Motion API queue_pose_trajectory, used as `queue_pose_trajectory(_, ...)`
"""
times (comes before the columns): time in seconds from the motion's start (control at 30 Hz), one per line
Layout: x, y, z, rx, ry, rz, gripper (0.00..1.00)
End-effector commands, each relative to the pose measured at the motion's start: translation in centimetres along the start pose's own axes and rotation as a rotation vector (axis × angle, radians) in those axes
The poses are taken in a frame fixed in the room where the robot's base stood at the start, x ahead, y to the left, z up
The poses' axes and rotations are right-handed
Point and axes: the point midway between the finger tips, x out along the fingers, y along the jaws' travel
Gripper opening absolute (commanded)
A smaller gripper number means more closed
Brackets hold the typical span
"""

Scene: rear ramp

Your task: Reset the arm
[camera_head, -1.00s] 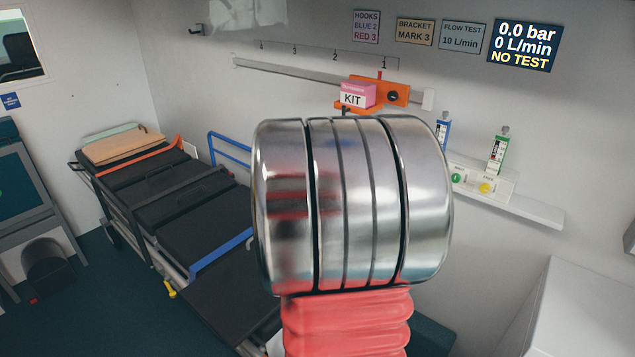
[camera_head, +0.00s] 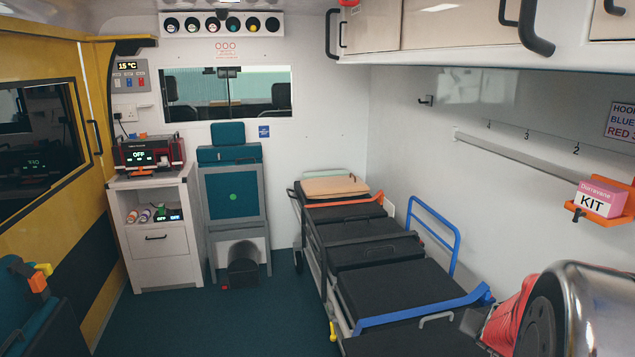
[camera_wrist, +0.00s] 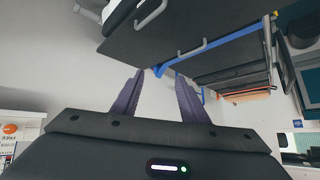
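My gripper (camera_wrist: 158,95) shows in the wrist view with its two dark purple fingers apart and nothing between them. The wrist view is turned over, so the stretcher appears at the top, beyond the fingertips. In the head view my gripper is out of view. Only a silver and red part of my arm (camera_head: 590,310) shows at the lower right, hiding part of the wall and the foot end of the stretcher.
A black stretcher (camera_head: 385,253) with blue side rails stands along the right wall. A pink and white kit box (camera_head: 600,199) sits on an orange bracket (camera_head: 628,207). A white cabinet (camera_head: 160,270) and a teal seat (camera_head: 233,190) stand at the back. The floor (camera_head: 215,320) at left centre is clear.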

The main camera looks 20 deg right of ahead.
Motion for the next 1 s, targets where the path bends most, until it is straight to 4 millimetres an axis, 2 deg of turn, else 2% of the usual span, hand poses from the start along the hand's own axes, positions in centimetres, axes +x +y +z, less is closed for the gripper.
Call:
queue_pose_trajectory(0.03, -0.9, -1.3, 1.0, -0.021, -0.041, -0.024, 0.4)
queue_pose_trajectory(0.2, -4.6, -5.4, 5.2, -0.106, -0.193, -0.099, 0.4)
queue_pose_trajectory(0.4, -10.4, -9.3, 9.9, -0.241, -0.345, -0.169, 0.4)
queue_pose_trajectory(0.7, -19.1, -12.3, 15.5, -0.46, -0.477, -0.24, 0.4)
queue_pose_trajectory(1.0, -26.4, -14.0, 18.7, -0.673, -0.471, -0.327, 0.4)
